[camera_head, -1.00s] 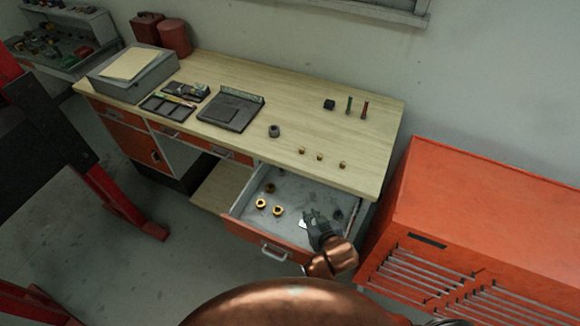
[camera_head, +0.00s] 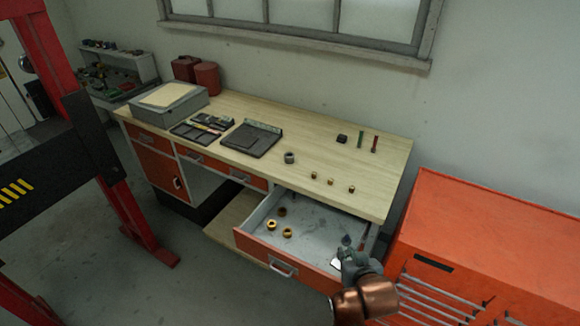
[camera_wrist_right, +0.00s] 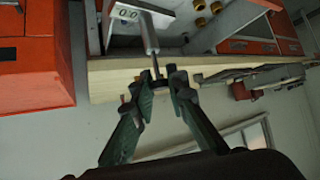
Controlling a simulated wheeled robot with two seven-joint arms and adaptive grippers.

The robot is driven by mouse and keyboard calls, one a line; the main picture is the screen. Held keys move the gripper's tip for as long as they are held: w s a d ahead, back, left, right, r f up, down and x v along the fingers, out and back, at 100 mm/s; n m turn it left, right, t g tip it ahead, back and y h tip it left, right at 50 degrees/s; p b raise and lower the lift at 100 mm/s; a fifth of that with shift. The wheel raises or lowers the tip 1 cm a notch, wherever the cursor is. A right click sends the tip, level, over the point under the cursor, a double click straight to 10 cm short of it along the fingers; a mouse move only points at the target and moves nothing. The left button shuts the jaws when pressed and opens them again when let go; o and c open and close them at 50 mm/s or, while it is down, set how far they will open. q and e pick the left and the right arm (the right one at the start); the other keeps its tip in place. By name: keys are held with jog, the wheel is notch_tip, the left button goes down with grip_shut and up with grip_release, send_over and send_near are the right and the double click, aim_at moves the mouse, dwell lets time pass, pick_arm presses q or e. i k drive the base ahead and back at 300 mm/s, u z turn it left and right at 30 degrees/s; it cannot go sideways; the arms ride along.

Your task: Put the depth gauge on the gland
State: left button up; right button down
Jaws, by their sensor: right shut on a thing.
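My right gripper (camera_head: 346,256) is over the front right corner of the open drawer, with the depth gauge (camera_head: 336,263) showing as a small white patch beside its fingers. In the right wrist view the gripper (camera_wrist_right: 162,84) is shut on the end of the gauge's thin metal rod. The gauge (camera_wrist_right: 126,16) shows a pale face reading 0.0. I cannot tell which part is the gland; a dark grey ring-shaped piece (camera_head: 290,157) stands on the bench. My left gripper is not in view.
The drawer (camera_head: 315,225) holds several brass rings (camera_head: 287,232). On the bench (camera_head: 300,125) stand small brass pieces (camera_head: 330,182), a black block (camera_head: 342,139) and two thin upright pieces (camera_head: 374,144). An orange cabinet (camera_head: 470,220) is close on the right. The bench's middle is mostly clear.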

aim_at(289, 155)
jog(key=u, duration=0.35)
jog(key=i, duration=1.25)
jog(key=z, duration=0.35)
